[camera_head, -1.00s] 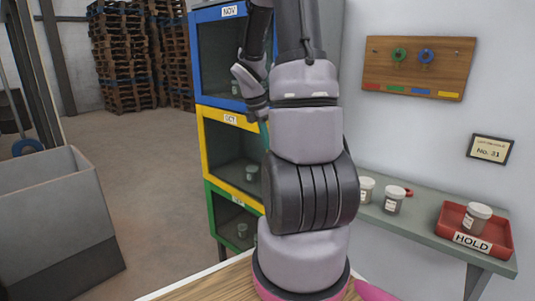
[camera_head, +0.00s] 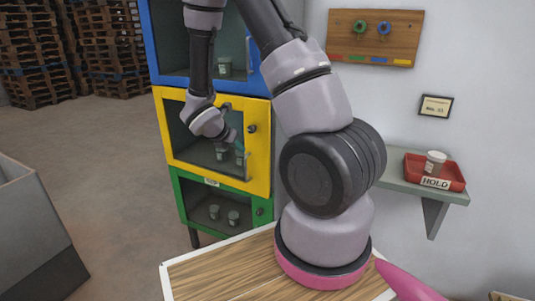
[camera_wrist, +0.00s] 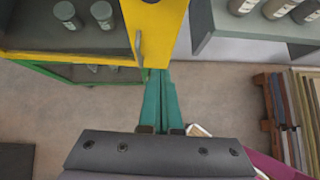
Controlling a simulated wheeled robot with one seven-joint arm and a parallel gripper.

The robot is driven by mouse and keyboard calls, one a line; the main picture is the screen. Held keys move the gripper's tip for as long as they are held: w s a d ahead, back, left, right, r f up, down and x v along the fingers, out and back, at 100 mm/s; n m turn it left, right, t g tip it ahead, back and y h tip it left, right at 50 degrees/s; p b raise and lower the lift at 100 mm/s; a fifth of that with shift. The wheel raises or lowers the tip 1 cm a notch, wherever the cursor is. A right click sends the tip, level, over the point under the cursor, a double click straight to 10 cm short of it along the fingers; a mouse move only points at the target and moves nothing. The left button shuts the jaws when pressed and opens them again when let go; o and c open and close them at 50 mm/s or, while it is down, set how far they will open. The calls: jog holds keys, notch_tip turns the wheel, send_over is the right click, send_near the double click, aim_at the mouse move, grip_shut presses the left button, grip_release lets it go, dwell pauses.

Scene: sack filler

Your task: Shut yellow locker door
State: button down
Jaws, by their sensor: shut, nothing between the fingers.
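The yellow locker (camera_head: 262,150) is the middle one in a stack of three. Its yellow-framed front has a dark window, a grey upright handle (camera_head: 247,166) and a dark knob (camera_head: 252,128) at the right. It looks about in line with the fronts above and below; I cannot tell whether a small gap is left. Jars show inside. My gripper (camera_head: 240,152) is shut and empty, its teal fingers close by the handle. In the wrist view the closed fingers (camera_wrist: 160,72) point at the lower edge of the yellow front (camera_wrist: 158,35), beside the handle (camera_wrist: 139,46); contact is unclear.
A blue locker (camera_head: 262,83) is above and a green locker (camera_head: 180,205) below. A shelf (camera_head: 400,183) with a red HOLD tray (camera_head: 459,185) stands right of my arm. A wooden tabletop (camera_head: 225,270) is in front. A grey bin (camera_head: 30,235) is left, with open floor beyond.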

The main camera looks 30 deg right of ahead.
jog(key=x, duration=0.4)
jog(key=r+x, duration=0.1)
jog(key=x, duration=0.3)
jog(key=w+d+x, duration=0.1)
jog(key=x, duration=0.3)
jog(key=shift+d+r, duration=0.1)
jog(key=shift+d, duration=0.05)
jog(key=shift+w+d, duration=0.2)
jog(key=shift+d, duration=0.15)
